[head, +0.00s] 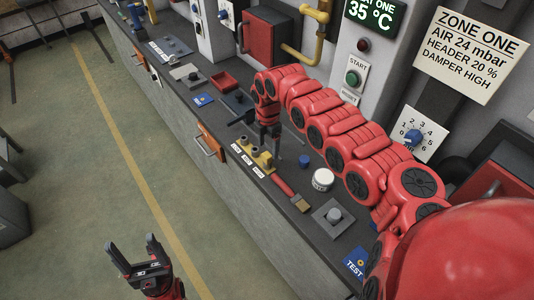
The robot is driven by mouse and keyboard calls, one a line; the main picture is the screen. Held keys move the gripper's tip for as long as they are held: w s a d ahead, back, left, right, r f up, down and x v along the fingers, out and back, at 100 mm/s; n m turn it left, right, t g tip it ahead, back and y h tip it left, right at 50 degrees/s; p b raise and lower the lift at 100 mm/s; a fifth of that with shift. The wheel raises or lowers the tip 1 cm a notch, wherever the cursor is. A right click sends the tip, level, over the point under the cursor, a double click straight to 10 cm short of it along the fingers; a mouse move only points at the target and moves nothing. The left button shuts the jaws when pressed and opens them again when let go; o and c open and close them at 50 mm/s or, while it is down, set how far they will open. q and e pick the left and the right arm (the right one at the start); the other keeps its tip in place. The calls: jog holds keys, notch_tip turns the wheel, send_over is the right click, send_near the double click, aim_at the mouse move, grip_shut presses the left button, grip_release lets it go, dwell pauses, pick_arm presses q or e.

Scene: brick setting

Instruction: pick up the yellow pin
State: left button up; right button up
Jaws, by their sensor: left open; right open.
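A small yellow fixture (263,161) stands near the front edge of the grey bench, with small upright parts on it and white labels in front. Which of these parts is the yellow pin is too small to tell. My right gripper (271,150) points down right beside the fixture, partly covering the view of it; its fingers are dark and small, and I cannot tell whether they touch anything. My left gripper (131,243) is open and empty, out over the floor in front of the bench.
A paintbrush with a red handle (284,187), a white jar (322,180), a blue cap (304,161) and a grey plate with a knob (334,216) lie along the bench right of the fixture. A red tray (223,82) is further back.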

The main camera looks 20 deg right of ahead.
aim_at(267, 155)
notch_tip(267, 155, down, 2)
jog(key=shift+f, duration=0.1)
jog(key=shift+s+a+f+p, duration=0.1)
jog(key=shift+a+f+p, duration=0.1)
jog(key=shift+f+p, duration=0.35)
notch_tip(267, 155, down, 3)
jog(key=shift+a+f+p, duration=0.15)
jog(key=shift+f+p, duration=0.05)
jog(key=shift+p, duration=0.55)
jog(key=shift+f, duration=0.45)
grip_shut()
